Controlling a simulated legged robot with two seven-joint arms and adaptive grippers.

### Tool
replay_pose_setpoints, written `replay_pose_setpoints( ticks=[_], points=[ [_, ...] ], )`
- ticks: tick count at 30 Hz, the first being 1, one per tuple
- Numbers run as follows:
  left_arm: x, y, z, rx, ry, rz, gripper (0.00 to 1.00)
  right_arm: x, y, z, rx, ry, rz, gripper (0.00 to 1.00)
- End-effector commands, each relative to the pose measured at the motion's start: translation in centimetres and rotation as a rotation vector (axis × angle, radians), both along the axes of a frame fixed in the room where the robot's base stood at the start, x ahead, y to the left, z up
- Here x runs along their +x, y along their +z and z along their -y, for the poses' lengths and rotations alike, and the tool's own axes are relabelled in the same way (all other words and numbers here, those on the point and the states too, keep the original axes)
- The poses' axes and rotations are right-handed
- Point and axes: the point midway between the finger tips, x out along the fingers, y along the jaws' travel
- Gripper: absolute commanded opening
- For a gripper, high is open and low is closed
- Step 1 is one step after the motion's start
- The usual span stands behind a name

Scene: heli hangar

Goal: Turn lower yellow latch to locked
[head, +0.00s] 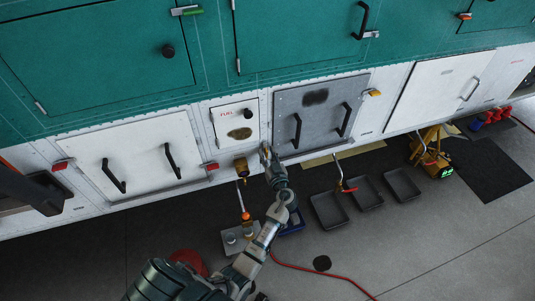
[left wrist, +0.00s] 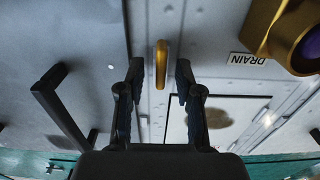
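The lower yellow latch shows in the left wrist view (left wrist: 161,66) as a narrow upright yellow bar beside the edge of the grey panel. My left gripper (head: 265,150) is at the lower left corner of the grey panel (head: 320,122) and hides the latch in the head view. In the left wrist view, the gripper's fingers (left wrist: 158,85) are open, one on each side of the latch, with gaps on both sides. Whether the fingertips reach past the latch is hard to tell. Another yellow latch (head: 373,92) is at the panel's upper right. My right gripper is not in view.
A brass drain fitting (head: 241,167) sits close left of the gripper; it also shows in the left wrist view (left wrist: 268,30). Black handles (head: 297,131) stand out from the grey panel. The white fuel door (head: 236,115) is above left. Dark trays (head: 330,208) lie on the floor.

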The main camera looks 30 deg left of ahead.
Motion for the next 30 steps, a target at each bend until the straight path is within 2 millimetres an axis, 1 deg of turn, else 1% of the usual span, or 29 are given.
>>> replay_pose_setpoints(
  ticks=[5, 6, 8, 9, 10, 19, 24, 26, 28, 30],
  points=[
    [0.0, 0.0, 0.0, 0.000, 0.000, 0.000, 0.35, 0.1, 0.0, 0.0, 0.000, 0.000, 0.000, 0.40],
    [0.0, 0.0, 0.0, 0.000, 0.000, 0.000, 0.30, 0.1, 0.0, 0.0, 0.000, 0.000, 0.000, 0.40],
    [0.0, 0.0, 0.0, 0.000, 0.000, 0.000, 0.15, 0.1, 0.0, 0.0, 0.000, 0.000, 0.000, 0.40],
    [0.0, 0.0, 0.0, 0.000, 0.000, 0.000, 0.05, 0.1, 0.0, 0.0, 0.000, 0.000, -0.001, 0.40],
    [0.0, 0.0, 0.0, 0.000, -0.001, 0.000, 0.00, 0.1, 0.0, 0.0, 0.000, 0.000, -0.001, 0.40],
    [0.0, 0.0, 0.1, 0.005, -0.002, -0.004, 0.00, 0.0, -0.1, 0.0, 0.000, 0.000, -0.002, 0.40],
    [0.1, 0.0, 0.1, 0.031, -0.002, -0.034, 0.00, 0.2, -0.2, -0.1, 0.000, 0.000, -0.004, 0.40],
    [0.1, 0.0, 0.1, 0.048, -0.002, -0.053, 0.00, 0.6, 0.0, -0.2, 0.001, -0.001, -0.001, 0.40],
    [0.2, -0.1, 0.2, 0.073, -0.003, -0.082, 0.00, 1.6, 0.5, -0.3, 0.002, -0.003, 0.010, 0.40],
    [0.2, -0.1, 0.2, 0.105, -0.003, -0.120, 0.00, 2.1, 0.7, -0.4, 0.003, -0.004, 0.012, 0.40]
  ],
)
